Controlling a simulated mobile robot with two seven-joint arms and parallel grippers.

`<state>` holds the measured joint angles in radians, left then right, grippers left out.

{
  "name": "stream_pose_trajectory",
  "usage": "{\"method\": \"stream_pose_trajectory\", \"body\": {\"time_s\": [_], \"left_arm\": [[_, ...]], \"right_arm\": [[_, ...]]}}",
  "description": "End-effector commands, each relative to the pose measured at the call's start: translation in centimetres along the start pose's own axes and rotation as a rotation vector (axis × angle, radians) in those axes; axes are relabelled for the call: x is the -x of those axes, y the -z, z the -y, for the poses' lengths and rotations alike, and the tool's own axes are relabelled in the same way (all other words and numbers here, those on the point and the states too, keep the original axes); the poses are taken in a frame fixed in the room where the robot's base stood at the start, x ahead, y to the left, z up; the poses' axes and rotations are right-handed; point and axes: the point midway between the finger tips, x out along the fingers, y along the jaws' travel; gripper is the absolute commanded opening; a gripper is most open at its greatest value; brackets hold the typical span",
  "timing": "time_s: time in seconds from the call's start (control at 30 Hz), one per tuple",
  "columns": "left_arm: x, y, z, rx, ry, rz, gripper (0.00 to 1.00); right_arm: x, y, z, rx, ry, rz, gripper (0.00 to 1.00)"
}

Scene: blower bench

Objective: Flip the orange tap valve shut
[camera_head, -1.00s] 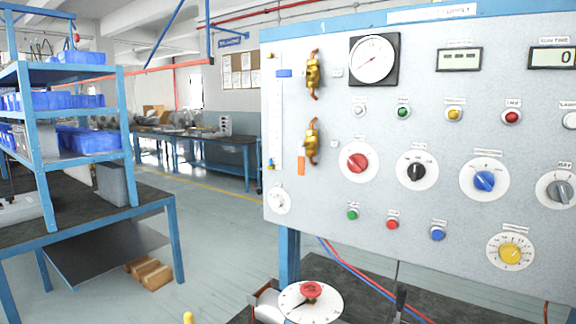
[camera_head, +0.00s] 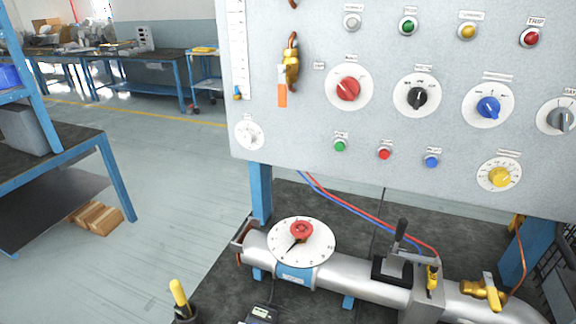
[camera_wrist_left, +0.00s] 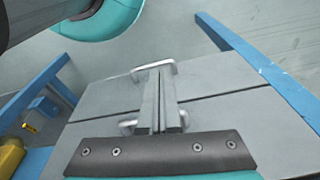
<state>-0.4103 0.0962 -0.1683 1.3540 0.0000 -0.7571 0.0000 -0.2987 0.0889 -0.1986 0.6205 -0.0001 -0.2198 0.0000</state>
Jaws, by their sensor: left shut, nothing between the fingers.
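The orange tap valve has a brass body (camera_head: 291,64) and a flat orange lever (camera_head: 283,88) at the left edge of the grey panel in the head view. The lever points straight down, beside the brass body. My left gripper (camera_wrist_left: 157,72) shows only in the left wrist view, with its metal fingers shut together and nothing between them. A grey surface lies behind the fingers there, and the valve is not in that view. My right gripper is in neither view.
The panel (camera_head: 325,135) carries a red knob (camera_head: 348,89), a black knob (camera_head: 417,96) and several buttons. Below it, a pipe (camera_head: 350,282) with a red-handled dial (camera_head: 301,238) runs along the dark bench. A blue shelf stands at left. Open floor (camera_head: 165,190) lies between.

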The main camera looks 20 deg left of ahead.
Motion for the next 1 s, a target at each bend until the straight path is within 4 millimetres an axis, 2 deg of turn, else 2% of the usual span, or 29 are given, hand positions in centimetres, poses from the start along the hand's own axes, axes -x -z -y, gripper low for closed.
{"method": "stream_pose_trajectory", "body": {"time_s": [0.03,0.1,0.47,0.67,0.77,0.87,0.9,1.0], "left_arm": [[1.6,1.1,0.1,0.002,0.001,-0.010,0.00],[3.4,2.4,0.2,0.004,0.002,-0.020,0.00],[14.0,7.7,0.6,0.011,0.008,-0.067,0.00],[20.8,10.3,1.0,-0.008,0.023,-0.113,0.00],[24.6,12.3,1.3,-0.044,0.048,-0.161,0.00],[29.6,16.2,2.0,-0.138,0.118,-0.268,0.00],[31.9,18.9,2.4,-0.212,0.178,-0.341,0.00],[35.5,24.1,3.2,-0.371,0.325,-0.471,0.00]], "right_arm": [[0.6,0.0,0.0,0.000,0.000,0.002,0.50],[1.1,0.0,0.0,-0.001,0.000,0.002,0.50],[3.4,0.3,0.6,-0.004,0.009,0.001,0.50],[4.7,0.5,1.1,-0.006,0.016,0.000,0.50],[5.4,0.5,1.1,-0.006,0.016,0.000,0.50],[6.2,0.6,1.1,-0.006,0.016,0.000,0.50],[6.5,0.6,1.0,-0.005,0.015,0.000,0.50],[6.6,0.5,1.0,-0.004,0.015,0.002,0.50]]}}
